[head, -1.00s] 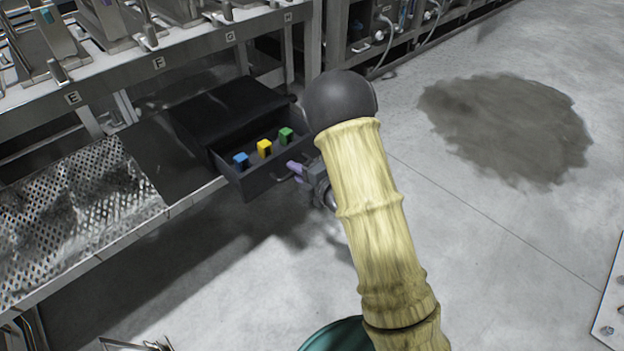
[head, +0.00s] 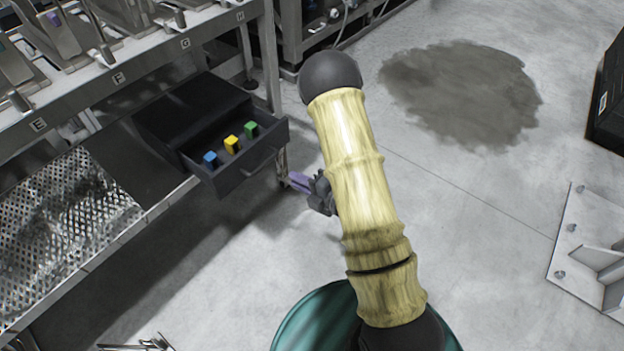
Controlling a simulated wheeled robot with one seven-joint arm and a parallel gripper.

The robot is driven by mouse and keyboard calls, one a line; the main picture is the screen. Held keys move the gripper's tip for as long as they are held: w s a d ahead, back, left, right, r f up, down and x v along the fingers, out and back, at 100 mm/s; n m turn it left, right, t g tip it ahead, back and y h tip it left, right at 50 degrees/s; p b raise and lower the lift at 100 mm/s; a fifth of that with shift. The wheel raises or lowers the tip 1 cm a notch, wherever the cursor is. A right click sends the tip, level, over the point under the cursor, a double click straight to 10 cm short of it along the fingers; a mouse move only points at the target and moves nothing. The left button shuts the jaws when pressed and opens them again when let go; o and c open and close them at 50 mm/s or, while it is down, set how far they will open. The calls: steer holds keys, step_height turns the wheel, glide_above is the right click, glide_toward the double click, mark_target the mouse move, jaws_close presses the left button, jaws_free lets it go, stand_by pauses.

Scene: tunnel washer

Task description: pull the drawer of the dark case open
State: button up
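The dark case (head: 188,108) sits on the low shelf under the steel frame. Its drawer (head: 236,174) is pulled out at the front, and its inside shows. In the drawer stand a blue block (head: 210,158), a yellow block (head: 232,144) and a green block (head: 251,129). The drawer's handle (head: 262,162) is on its front face. My gripper (head: 290,182), with purple fingertips, is to the right of the drawer front, with a gap between it and the handle. Nothing shows in it. The fingers are small and partly overlap, so I cannot tell their opening.
A perforated metal shelf (head: 62,225) lies left of the case, below a steel rail with lettered labels. The floor right of the drawer is clear, with a dark stain (head: 462,95). A metal plate (head: 582,245) and a black box (head: 608,100) are at the right.

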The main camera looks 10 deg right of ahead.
steer(key=p+v, duration=0.4)
stand_by(0.3)
steer(key=shift+a, duration=0.1)
